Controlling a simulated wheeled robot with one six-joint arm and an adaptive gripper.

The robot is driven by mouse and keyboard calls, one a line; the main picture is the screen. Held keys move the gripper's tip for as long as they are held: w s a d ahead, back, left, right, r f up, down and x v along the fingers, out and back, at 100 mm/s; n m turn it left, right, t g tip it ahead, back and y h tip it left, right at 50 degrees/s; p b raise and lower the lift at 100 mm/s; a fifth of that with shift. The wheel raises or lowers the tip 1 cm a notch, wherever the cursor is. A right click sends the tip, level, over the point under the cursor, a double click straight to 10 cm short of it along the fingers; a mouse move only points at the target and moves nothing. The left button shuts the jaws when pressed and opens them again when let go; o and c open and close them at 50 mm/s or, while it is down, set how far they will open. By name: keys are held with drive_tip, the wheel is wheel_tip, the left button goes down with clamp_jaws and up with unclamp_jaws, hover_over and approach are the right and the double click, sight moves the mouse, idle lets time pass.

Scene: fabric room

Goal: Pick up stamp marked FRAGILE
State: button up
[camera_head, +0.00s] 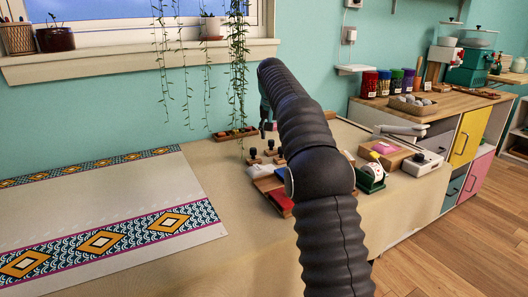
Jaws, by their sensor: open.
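Several small stamps with dark knobs, one of them a stamp (253,156), stand in a group on the worktable (235,222), left of my arm. Their markings are too small to read, so I cannot tell which says FRAGILE. My arm rises across the middle of the view and bends down at its far end. My gripper (267,126) hangs there, small and partly hidden behind the arm. It is open and looks empty, above and behind the stamps. My arm hides part of the table and whatever lies behind it.
Flat coloured pads (279,200) lie against the arm's left side. A tape dispenser (371,177) and a wooden block with a pink top (384,150) stand to the right. A wooden tray (236,133) sits by the wall. Patterned fabric (110,215) covers the left. Plants hang near the gripper.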

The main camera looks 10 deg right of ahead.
sight(271, 141)
drive_tip(key=x, duration=0.5)
drive_tip(key=shift+w+a, duration=0.15)
drive_tip(key=shift+a, duration=0.1)
clamp_jaws()
